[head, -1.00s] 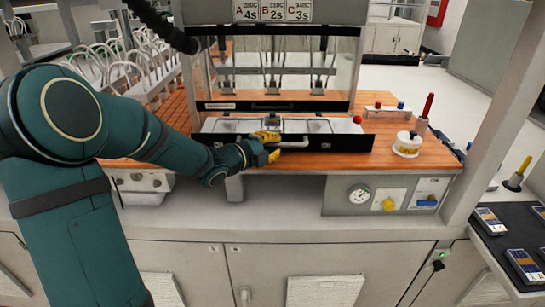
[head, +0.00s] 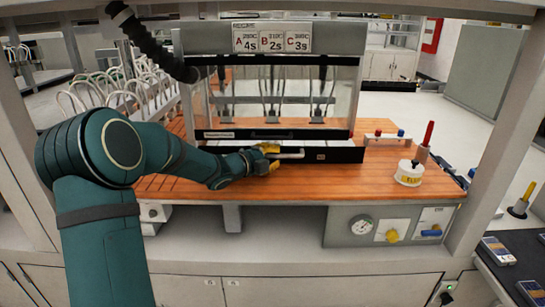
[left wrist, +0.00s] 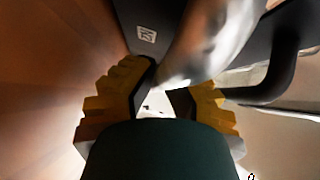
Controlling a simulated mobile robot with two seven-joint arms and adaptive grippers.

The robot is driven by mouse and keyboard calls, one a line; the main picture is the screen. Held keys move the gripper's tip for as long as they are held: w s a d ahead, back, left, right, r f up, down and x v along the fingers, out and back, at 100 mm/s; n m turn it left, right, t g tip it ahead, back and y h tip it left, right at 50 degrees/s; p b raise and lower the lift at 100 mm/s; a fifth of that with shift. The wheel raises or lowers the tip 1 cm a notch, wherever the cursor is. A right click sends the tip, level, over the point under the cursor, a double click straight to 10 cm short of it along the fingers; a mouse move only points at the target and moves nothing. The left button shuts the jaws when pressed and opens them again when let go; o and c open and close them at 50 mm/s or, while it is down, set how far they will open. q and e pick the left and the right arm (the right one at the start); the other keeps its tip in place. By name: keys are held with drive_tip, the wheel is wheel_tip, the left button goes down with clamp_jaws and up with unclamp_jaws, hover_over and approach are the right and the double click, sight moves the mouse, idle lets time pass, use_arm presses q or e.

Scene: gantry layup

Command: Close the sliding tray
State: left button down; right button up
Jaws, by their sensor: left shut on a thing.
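The sliding tray (head: 338,155) has a long black front panel. It sits mostly under the clear-fronted press unit, with a thin strip of its pale top showing behind the panel. Its light bar handle (head: 292,155) sticks out at the middle of the panel. My left gripper (head: 269,156), with yellow fingers, is shut on the handle. In the left wrist view, the yellow fingers (left wrist: 165,100) are on either side of the pale, shiny handle (left wrist: 205,45), in front of the dark panel. My right gripper is not in view.
The press unit (head: 272,38) with its A, B, C sign stands over the tray. A white round pot (head: 409,174) and a red-handled tool (head: 427,135) stand on the wooden bench to the right. The bench top (head: 320,185) before the tray is clear.

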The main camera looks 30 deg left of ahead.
use_arm(q)
drive_tip(key=c, duration=1.4)
unclamp_jaws()
drive_tip(key=shift+a+r, duration=0.1)
drive_tip(key=shift+r, duration=0.1)
drive_tip(key=o, duration=0.4)
drive_tip(key=shift+w+f, duration=0.1)
drive_tip(key=shift+w, duration=0.15)
drive_tip(key=shift+s, duration=0.25)
drive_tip(key=v, duration=1.1)
drive_tip(key=shift+s+a, duration=0.15)
drive_tip(key=shift+s, duration=0.2)
